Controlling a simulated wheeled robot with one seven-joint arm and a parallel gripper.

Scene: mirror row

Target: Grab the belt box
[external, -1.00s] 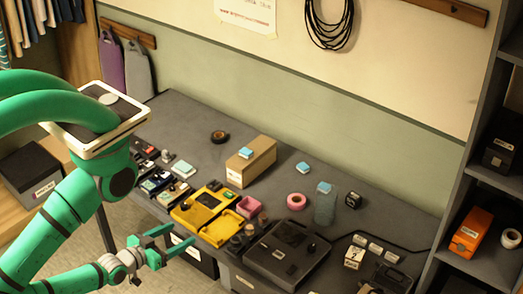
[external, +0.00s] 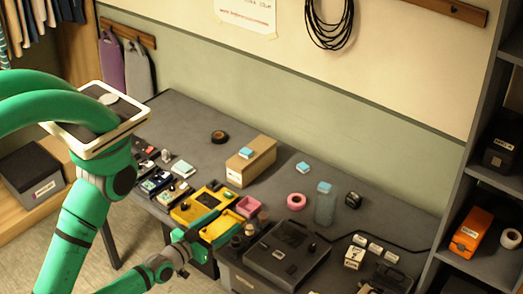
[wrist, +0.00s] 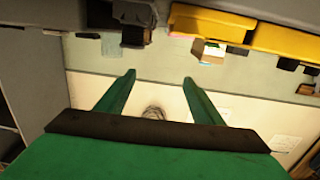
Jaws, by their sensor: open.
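No box can be read as the belt box, since the labels are too small. A dark lidded box with a pale label (external: 32,172) sits on the wooden bench at the left. A tan cardboard box (external: 258,163) stands on the table with a light-blue item on top. A small white box with dark markings (external: 354,257) stands at the table's right. My gripper (external: 208,232) is open and empty at the table's front edge, by the yellow trays. In the wrist view, its two green fingers (wrist: 158,80) are apart with nothing between them.
The grey table (external: 175,112) holds yellow trays (external: 200,203), a black case (external: 285,254), a clear bottle (external: 325,207) and pink tape (external: 296,202). Shelves with an orange item (external: 470,232) stand at right. The table's back left is fairly clear.

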